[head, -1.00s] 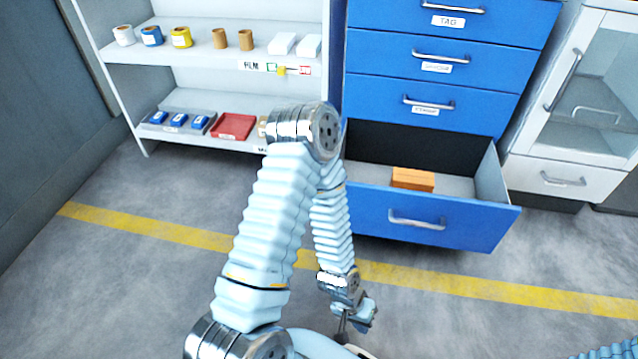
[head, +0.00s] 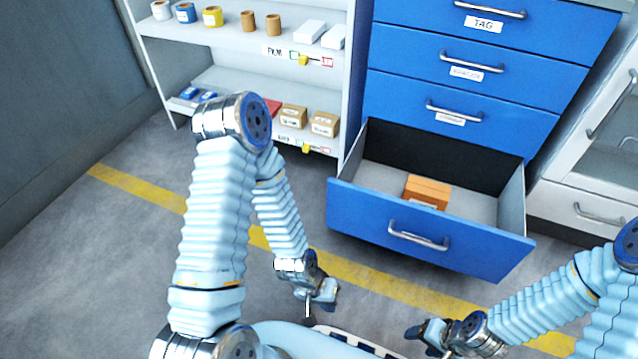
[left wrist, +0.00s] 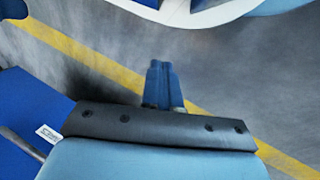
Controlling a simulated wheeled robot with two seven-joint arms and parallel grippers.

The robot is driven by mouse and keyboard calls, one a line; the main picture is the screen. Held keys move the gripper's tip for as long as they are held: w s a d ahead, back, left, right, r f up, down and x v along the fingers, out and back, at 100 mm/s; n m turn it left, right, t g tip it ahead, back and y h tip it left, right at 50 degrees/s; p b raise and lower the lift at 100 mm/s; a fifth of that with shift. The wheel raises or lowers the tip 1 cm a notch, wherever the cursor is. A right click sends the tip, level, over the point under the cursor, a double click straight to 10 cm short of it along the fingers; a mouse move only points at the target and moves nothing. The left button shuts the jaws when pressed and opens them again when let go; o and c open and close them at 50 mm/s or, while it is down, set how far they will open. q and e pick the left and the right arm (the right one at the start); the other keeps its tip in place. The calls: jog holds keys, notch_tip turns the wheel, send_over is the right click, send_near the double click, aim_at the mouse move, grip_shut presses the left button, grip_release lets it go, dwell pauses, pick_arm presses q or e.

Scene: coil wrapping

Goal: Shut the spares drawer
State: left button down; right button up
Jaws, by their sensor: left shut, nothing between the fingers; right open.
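The open drawer (head: 370,222) is the lowest of the blue cabinet, pulled well out. Its front has a silver handle (head: 418,240); no label on it is readable in the head view. An orange-brown box (head: 427,190) lies inside. My left gripper (head: 316,303) is shut and empty, pointing down, in front of the drawer's left part and apart from it. Its closed fingers show in the left wrist view (left wrist: 160,84). My right gripper (head: 425,338) is open and empty, below and in front of the drawer front. A blue panel (left wrist: 35,110) with a label shows in the left wrist view.
Closed blue drawers (head: 470,65) stand above the open one. A white shelf unit (head: 215,35) with rolls and boxes stands left. A white glass-door cabinet (head: 570,200) stands right. A yellow line (head: 135,187) crosses the grey floor. The floor before the drawer looks clear.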

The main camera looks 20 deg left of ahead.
pick_arm(q)
jog(key=w+a+r+m+t+p, duration=0.2)
jog(key=w+a+r+m+p, duration=0.15)
jog(key=w+r+m, duration=0.35)
jog(key=w+a+r+m+t+p, duration=0.15)
jog(key=a+r+m, duration=0.35)
jog(key=r, duration=0.5)
jog(key=w+a+r+m+t+p, duration=0.2)
jog(key=w+a+r+m+p, duration=0.15)
jog(key=w+r+m, duration=0.35)
jog(key=b, duration=0.8)
send_near(341, 193)
notch_tip(341, 193, down, 3)
jog(key=s, duration=0.2)
jog(key=shift+g+h, duration=0.25)
jog(key=shift+h, duration=0.05)
jog(key=w, duration=0.3)
jog(key=w+d, duration=0.1)
jog(key=shift+w+f, duration=0.2)
jog(key=shift+f, duration=0.15)
jog(key=shift+w, duration=0.1)
